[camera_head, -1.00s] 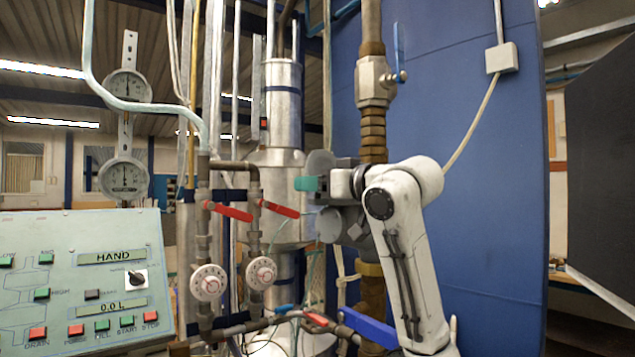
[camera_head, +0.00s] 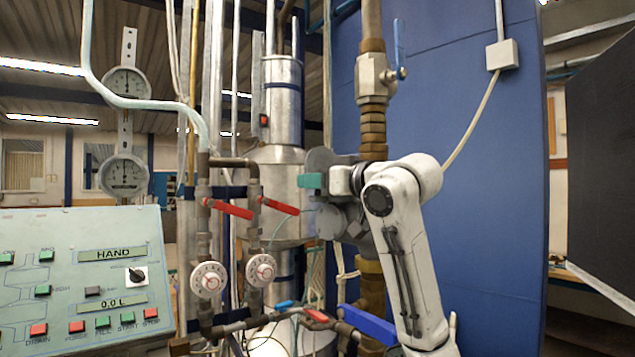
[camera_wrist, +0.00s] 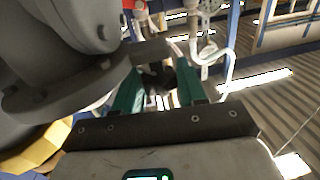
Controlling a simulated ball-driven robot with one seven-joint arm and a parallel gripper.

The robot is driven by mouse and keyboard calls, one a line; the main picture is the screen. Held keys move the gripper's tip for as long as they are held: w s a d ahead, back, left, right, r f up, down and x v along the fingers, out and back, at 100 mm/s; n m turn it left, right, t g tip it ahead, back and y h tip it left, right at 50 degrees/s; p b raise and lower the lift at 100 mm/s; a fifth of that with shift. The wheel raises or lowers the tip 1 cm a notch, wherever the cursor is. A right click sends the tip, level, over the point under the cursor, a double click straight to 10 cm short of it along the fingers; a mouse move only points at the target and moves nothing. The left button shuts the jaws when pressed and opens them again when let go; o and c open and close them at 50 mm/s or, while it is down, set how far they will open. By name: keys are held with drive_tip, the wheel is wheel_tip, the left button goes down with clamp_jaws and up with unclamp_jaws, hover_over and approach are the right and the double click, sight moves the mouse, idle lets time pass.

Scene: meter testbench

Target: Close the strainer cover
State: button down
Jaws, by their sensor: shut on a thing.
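The grey strainer (camera_head: 352,222) sits on the brown vertical pipe, partly hidden behind my arm. Round grey discs show at its left side; which one is the cover is hard to tell there. My gripper (camera_head: 311,181), with green fingertips, is at the strainer's upper left side. In the wrist view, a large grey flanged part with bolts (camera_wrist: 85,35) fills the upper left, and a short grey bar (camera_wrist: 143,52) juts from it toward my green fingers (camera_wrist: 160,90). The fingers are shut on a dark piece by this bar, apparently the strainer cover's handle; the contact is partly hidden.
Red-handled valves (camera_head: 229,209) and white dials (camera_head: 209,279) stand on pipes to the left. A blue lever (camera_head: 368,325) is below the strainer. A blue wall panel (camera_head: 490,200) stands behind my arm. A control panel (camera_head: 75,280) is at lower left.

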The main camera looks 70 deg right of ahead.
idle(0.5)
drive_tip(key=c, duration=0.7)
unclamp_jaws()
drive_tip(key=shift+c, duration=0.2)
drive_tip(key=b+v, duration=0.1)
drive_tip(key=v, duration=0.9)
drive_tip(key=shift+s+a+b, duration=0.2)
drive_tip(key=shift+s+b, duration=0.15)
drive_tip(key=shift+b, duration=0.05)
drive_tip(key=shift+f, duration=0.1)
